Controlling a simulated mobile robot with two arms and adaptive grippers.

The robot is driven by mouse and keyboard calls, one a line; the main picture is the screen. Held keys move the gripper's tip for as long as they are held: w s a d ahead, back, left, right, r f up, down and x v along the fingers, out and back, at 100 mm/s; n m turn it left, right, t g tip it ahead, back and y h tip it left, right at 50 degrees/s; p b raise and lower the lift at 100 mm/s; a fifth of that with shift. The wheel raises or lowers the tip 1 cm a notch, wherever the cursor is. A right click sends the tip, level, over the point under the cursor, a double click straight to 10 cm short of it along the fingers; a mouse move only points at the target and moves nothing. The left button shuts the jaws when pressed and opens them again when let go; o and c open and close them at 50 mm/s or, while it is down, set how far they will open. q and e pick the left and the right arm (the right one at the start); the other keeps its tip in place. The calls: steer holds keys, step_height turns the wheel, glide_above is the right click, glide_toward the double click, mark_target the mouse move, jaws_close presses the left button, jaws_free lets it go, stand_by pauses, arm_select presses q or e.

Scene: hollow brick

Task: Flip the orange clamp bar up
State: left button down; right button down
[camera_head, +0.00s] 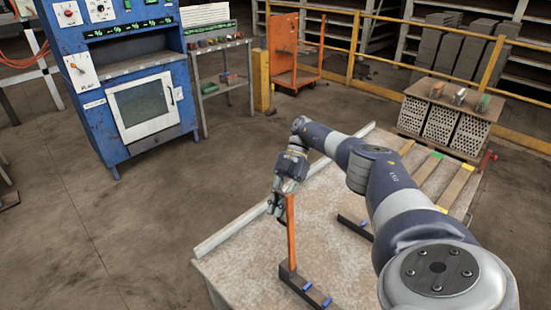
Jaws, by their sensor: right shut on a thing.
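The orange clamp bar (291,232) stands close to upright on the table in front of me. Its lower end meets a dark base (303,287) with blue parts on it. My right gripper (279,210) is at the bar's upper end and is shut on it. The fingers hide part of the bar's top. My left gripper is not in view.
The pale table (235,265) has a raised strip along its left edge. A second dark bracket (355,227) lies behind my arm. Wooden slats (455,185) and a stand of hollow bricks (440,124) are beyond. A blue machine (125,75) stands at the left, with open floor before it.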

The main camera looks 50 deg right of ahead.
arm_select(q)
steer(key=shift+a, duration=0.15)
arm_select(e)
steer(key=shift+a+f, duration=0.1)
steer(key=shift+f, duration=0.05)
steer(key=c, duration=2)
jaws_free()
steer(key=shift+w, duration=0.15)
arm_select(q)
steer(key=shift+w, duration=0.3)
arm_select(e)
steer(key=shift+o, duration=0.2)
steer(key=shift+w, duration=0.15)
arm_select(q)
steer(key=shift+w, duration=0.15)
